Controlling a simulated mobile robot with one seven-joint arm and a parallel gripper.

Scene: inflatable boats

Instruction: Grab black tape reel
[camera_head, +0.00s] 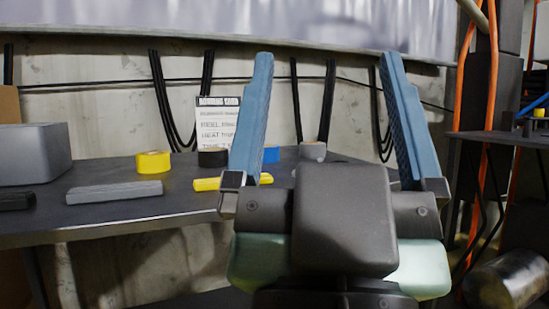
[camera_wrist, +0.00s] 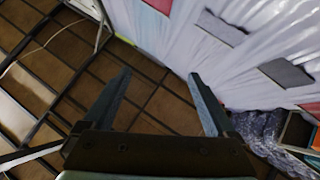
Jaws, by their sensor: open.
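The black tape reel (camera_head: 212,158) stands on the dark table (camera_head: 110,212), in front of a printed white card (camera_head: 217,118). It is partly hidden by my gripper's left finger. My gripper (camera_head: 322,122) is open and empty, with its two blue fingers pointing up in front of the table. In the wrist view my gripper (camera_wrist: 160,92) is also open with nothing between the fingers. The wrist view shows floor and a pale sheet, not the reel.
A yellow tape reel (camera_head: 153,162) is left of the black one, and a blue reel (camera_head: 271,154) is right of it. A grey bar (camera_head: 115,192), a yellow object (camera_head: 207,184), a grey reel (camera_head: 313,151) and a grey box (camera_head: 33,154) are on the table. Orange cables (camera_head: 491,100) hang at right.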

